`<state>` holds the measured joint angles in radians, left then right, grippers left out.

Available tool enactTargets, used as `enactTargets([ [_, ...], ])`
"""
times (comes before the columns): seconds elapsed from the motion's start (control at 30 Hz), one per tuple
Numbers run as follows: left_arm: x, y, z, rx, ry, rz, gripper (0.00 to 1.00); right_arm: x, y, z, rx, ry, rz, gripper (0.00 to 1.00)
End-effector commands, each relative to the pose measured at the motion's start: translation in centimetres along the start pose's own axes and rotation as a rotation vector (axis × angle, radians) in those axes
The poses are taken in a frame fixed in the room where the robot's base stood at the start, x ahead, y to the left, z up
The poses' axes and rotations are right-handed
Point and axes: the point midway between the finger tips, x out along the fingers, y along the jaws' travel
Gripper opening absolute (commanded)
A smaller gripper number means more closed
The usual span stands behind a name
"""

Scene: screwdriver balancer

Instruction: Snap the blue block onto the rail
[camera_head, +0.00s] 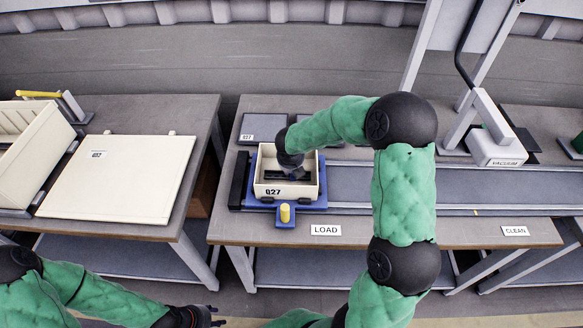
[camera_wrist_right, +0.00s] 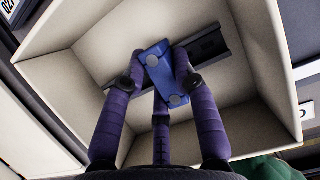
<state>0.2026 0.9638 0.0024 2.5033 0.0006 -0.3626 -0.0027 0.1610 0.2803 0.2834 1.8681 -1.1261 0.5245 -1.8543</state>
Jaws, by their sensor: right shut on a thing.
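The blue block (camera_wrist_right: 157,72) is between the purple fingers of my right gripper (camera_wrist_right: 160,80) in the right wrist view. My right gripper is shut on it, inside the cream bin (camera_wrist_right: 252,50). The dark rail (camera_wrist_right: 210,46) lies on the bin floor, just behind the block and partly hidden by it and the fingers. I cannot tell whether the block touches the rail. In the head view, the bin marked Q27 (camera_head: 302,192) holds the right gripper (camera_head: 294,174), and the block is too small to make out. My left gripper (camera_head: 208,316) is empty at the bottom, with its fingers apart.
The bin stands on a blue fixture (camera_head: 286,222) with a yellow knob (camera_head: 285,212), behind the LOAD label (camera_head: 326,230). A conveyor track (camera_head: 480,193) runs right towards the vacuum unit (camera_head: 497,140). A cream lid (camera_head: 118,178) lies on the left table.

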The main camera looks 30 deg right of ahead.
Motion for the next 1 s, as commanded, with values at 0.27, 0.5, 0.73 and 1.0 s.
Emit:
enactTargets([
  [0.27, 0.23, -0.08, -0.01, 0.000, 0.000, 0.000, 0.40, 0.42, -0.01, -0.29, -0.001, 0.004, -0.001, 0.05],
  [0.5, 0.20, -0.07, -0.01, 0.000, 0.000, 0.000, 0.40, 0.42, -0.02, -0.33, -0.002, 0.005, -0.001, 0.00],
  [0.73, -0.02, 0.01, 0.00, 0.000, 0.000, 0.000, 0.40, 0.53, -0.04, -0.39, -0.002, 0.005, -0.002, 0.00],
  [1.0, 0.00, 0.00, 0.00, 0.000, 0.000, 0.000, 0.40, 0.68, -0.04, -0.52, -0.002, 0.007, -0.002, 0.51],
])
